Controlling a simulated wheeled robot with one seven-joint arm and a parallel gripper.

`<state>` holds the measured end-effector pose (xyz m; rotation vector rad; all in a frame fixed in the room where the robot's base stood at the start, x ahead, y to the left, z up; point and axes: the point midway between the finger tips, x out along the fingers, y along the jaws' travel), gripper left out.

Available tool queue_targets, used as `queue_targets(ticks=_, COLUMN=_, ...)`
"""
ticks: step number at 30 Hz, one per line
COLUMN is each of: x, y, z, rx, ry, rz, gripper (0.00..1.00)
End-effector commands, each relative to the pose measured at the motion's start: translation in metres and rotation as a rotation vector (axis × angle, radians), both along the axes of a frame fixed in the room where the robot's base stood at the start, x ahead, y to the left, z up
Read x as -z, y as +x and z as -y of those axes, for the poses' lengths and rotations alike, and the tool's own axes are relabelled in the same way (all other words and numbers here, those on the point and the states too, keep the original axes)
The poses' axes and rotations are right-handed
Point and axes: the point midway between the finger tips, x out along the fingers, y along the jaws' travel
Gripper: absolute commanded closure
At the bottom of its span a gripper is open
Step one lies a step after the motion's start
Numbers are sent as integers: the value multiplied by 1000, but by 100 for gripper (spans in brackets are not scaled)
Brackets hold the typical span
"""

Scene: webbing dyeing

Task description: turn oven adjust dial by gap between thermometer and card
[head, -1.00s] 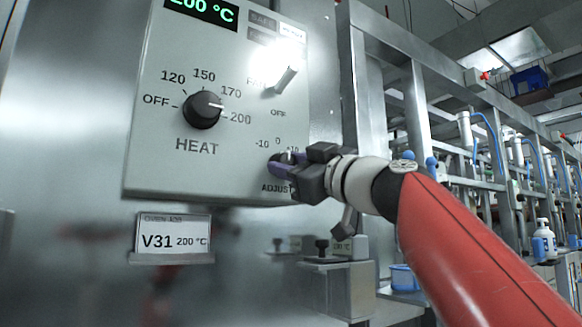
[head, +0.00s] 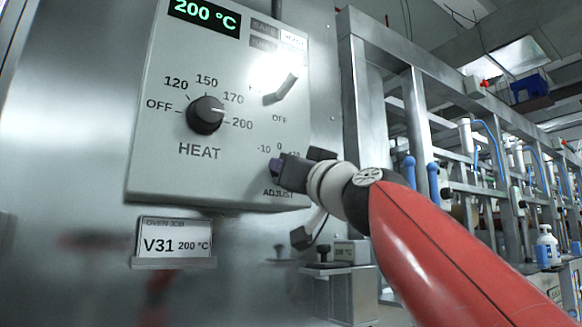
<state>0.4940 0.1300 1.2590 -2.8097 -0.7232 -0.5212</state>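The oven panel (head: 150,150) carries a green display (head: 206,14) that reads 200 °C. The card (head: 176,240) below the panel reads V31, 200 °C. The black HEAT dial (head: 205,115) has its white mark toward 200. My gripper (head: 277,171) is at the adjust dial, low on the panel's right, between the -10, 0 and +10 scale and the ADJUST label. The gripper covers the dial, so its pointer and the finger opening cannot be seen. A small greenish readout (head: 345,251), perhaps the thermometer, stands at the lower right; its digits are too small to read.
A switch lever (head: 281,88) sits under a bright glare above the adjust dial. A metal box with a black knob (head: 323,254) stands below the gripper. A metal frame with blue hoses and a white bottle (head: 547,246) lies to the right.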

Motion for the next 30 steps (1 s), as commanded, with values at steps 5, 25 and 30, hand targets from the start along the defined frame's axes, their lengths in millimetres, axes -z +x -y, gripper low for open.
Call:
queue_targets(ticks=5, x=1, y=0, z=-1, rx=-1, ry=19, rz=-13, gripper=91)
queue_targets(ticks=25, x=0, y=0, z=0, rx=0, ry=22, rz=-14, gripper=46)
queue_targets(ticks=30, x=2, y=-2, z=1, rx=0, ry=23, rz=-13, gripper=46)
